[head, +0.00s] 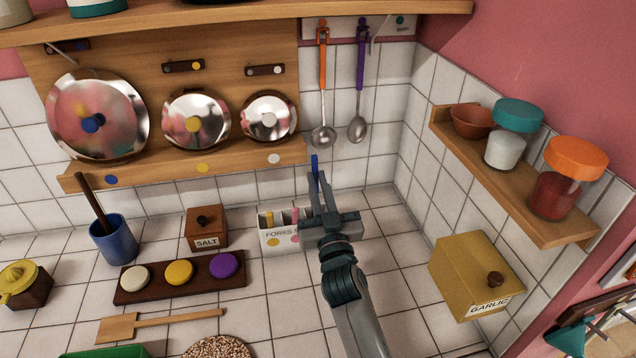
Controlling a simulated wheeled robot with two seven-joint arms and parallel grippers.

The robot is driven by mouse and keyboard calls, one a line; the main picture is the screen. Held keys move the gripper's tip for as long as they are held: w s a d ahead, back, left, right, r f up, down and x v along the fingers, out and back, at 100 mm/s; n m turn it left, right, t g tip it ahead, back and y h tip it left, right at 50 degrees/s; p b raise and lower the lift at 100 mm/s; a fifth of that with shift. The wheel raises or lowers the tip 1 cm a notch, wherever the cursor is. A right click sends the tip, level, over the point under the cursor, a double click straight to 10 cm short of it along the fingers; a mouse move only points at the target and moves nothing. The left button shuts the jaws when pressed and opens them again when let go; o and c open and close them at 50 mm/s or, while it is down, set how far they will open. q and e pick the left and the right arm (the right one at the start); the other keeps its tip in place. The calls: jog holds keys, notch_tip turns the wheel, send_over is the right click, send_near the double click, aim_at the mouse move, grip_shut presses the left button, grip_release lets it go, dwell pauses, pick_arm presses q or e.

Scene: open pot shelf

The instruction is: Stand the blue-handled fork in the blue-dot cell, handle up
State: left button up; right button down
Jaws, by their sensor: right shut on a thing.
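My right gripper (316,182) reaches away from me over the counter and is shut on the blue-handled fork. Only the fork's blue handle (314,163) shows, pointing up above the fingertips. The fork's lower part is hidden behind the gripper. The white forks box (266,243) stands on the counter just behind and left of the gripper. Its front reads "FORKS" and shows a yellow and a pink dot. Yellow and pink handles stand in its cells. Its right part is hidden by my gripper, so the blue-dot cell does not show. My left gripper is not in view.
A salt box (206,233) and a blue crock (113,243) stand to the left, with a dark tray (130,293) in front. A garlic box (465,262) stands at the right.

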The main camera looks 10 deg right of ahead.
jog(key=shift+f+b, duration=0.65)
jog(key=shift+f, duration=0.3)
jog(key=shift+f, duration=0.3)
